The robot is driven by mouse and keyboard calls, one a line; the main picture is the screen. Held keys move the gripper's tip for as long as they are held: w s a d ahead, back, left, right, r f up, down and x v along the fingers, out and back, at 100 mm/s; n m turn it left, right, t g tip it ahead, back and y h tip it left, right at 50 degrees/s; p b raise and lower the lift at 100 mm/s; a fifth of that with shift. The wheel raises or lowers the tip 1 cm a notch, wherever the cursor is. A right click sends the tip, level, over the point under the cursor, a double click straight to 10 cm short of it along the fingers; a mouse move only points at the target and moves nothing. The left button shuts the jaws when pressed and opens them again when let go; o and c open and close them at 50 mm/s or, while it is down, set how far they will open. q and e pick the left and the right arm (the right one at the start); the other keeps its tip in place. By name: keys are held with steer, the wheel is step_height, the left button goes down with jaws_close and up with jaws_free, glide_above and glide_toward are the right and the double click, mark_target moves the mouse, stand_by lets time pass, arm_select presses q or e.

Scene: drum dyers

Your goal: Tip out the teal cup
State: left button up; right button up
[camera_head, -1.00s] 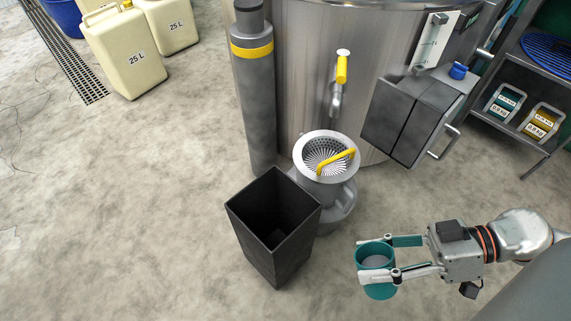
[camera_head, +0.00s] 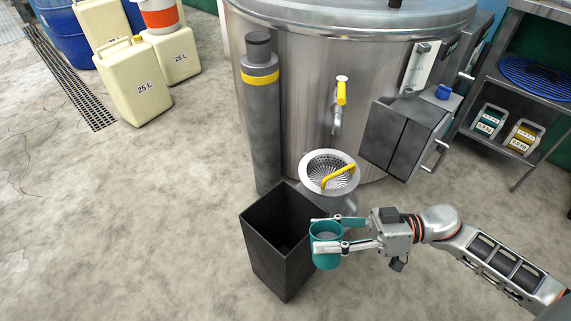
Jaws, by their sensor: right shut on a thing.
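The teal cup (camera_head: 326,256) is held upright by my right gripper (camera_head: 328,234), whose two fingers close around its sides. A greyish content shows inside the cup's mouth. The cup is at the right side of the open black bin (camera_head: 270,262) and overlaps its right wall in the picture; I cannot tell whether it touches. The bin's inside looks dark and its bottom is hard to see. My left gripper is not in view.
A grey basin with a slotted strainer (camera_head: 322,170) and yellow handle stands just behind the bin. Behind it are a grey post (camera_head: 262,125) and a large steel drum (camera_head: 310,90). Cream canisters (camera_head: 132,85) stand at the back left.

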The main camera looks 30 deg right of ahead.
arm_select(q)
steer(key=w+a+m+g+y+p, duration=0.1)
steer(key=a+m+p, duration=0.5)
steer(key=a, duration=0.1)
steer(key=shift+p, duration=0.35)
arm_select(e)
steer(key=w+a+r+m+t, duration=0.1)
steer(key=w+r+m+t, duration=0.2)
steer(key=w+m, duration=0.4)
steer(key=w+a+r+m+t, duration=0.1)
steer(key=w+r+m+t, duration=0.2)
steer(key=m, duration=1.1)
steer(key=shift+w+r+m+t, duration=0.35)
steer(key=shift+w+t, duration=1.35)
steer(key=shift+w, duration=0.75)
